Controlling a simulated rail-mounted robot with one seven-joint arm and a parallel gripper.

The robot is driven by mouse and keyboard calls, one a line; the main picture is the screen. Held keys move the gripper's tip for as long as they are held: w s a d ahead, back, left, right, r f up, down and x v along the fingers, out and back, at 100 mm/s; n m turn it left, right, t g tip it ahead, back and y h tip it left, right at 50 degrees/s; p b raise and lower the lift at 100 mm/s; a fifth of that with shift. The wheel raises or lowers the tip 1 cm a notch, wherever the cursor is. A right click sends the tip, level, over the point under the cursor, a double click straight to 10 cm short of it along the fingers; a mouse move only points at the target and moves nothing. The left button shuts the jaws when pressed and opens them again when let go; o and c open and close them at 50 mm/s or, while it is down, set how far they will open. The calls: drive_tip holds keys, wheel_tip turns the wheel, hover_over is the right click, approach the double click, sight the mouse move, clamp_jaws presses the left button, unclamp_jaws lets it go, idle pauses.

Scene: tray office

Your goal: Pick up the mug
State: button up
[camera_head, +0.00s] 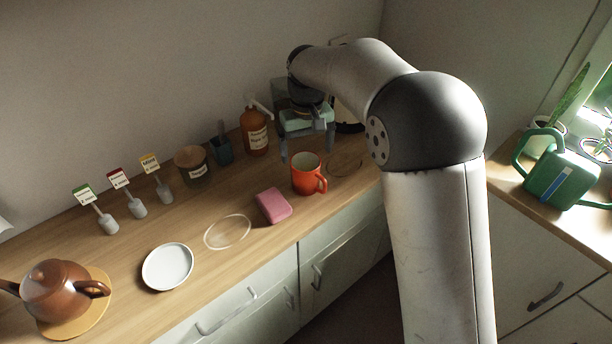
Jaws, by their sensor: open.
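The orange-red mug (306,178) stands upright on the wooden counter, its handle pointing right and toward the front edge. My gripper (308,155) is above and just behind the mug, pointing down, with its fingers apart and nothing between them. One finger shows to the left of the mug's rim and the other to its right. I cannot tell whether either finger touches the mug.
A pink sponge (273,206) lies left of the mug. A brown pump bottle (254,132) and a jar (191,164) stand behind. A white plate (167,266) and a brown teapot (56,290) are far left. A green watering can (561,172) stands on the right counter.

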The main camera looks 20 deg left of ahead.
sight(306, 167)
wheel_tip(306, 167, down, 3)
drive_tip(key=shift+f, duration=0.1)
drive_tip(key=shift+s+f+p, duration=0.15)
drive_tip(key=shift+f+p, duration=0.2)
drive_tip(key=shift+f, duration=1)
drive_tip(key=shift+s+f+p, duration=0.15)
drive_tip(key=shift+f+p, duration=0.15)
drive_tip(key=shift+f, duration=1)
drive_tip(key=shift+r, duration=0.1)
drive_tip(key=c, duration=1.4)
drive_tip(key=shift+r, duration=0.1)
drive_tip(key=shift+r, duration=0.95)
drive_tip(key=shift+s+a+r+b, duration=0.25)
drive_tip(key=shift+s+r+b, duration=0.3)
drive_tip(key=shift+s+r, duration=1.5)
drive_tip(key=shift+s+a+r+b, duration=0.3)
drive_tip(key=shift+s+r+b, duration=0.2)
drive_tip(key=shift+s+r, duration=1.55)
drive_tip(key=shift+s+a+r+b, duration=0.25)
drive_tip(key=shift+s+r+b, duration=0.3)
drive_tip(key=shift+s+r, duration=1.5)
